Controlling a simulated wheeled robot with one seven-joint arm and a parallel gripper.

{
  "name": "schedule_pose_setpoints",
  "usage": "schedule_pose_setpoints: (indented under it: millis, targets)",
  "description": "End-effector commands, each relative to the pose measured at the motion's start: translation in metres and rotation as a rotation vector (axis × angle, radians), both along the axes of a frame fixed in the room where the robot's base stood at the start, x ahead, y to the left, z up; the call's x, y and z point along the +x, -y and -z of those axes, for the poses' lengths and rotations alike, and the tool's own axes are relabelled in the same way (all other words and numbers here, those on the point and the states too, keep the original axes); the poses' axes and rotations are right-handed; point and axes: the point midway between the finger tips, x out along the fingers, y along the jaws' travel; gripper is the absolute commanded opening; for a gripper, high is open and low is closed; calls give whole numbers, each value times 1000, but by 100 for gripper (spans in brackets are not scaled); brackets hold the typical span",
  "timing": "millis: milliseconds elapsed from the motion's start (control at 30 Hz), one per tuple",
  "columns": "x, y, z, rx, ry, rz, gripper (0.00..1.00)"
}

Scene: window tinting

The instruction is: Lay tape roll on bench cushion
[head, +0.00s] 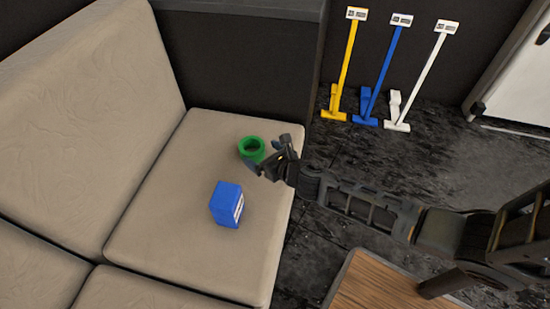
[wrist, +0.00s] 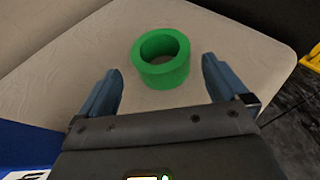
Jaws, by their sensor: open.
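The green tape roll (head: 251,150) lies flat on the beige bench cushion (head: 190,190), near its back right part. In the wrist view the tape roll (wrist: 161,73) rests with its hole facing up, ahead of and between the fingers, and the cushion (wrist: 75,60) shows around it. My gripper (head: 268,160) is just right of and in front of the roll in the head view. In the wrist view my gripper (wrist: 162,82) is open, with a clear gap between each finger and the roll. Nothing is held.
A blue box (head: 226,205) stands on the same cushion, in front of the roll; its edge shows at the wrist view's lower left. Yellow, blue and white long-handled tools (head: 375,70) lean on the dark wall. A wooden table (head: 385,285) is at the lower right.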

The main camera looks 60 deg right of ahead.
Motion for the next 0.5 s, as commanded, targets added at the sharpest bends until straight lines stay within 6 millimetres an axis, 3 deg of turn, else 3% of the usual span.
schedule_pose_setpoints:
  millis: [233, 500]
  targets:
    - [-34, -8, -15, -3, -1, 1, 100]
    - [-49, -14, -21, -1, 0, 1, 100]
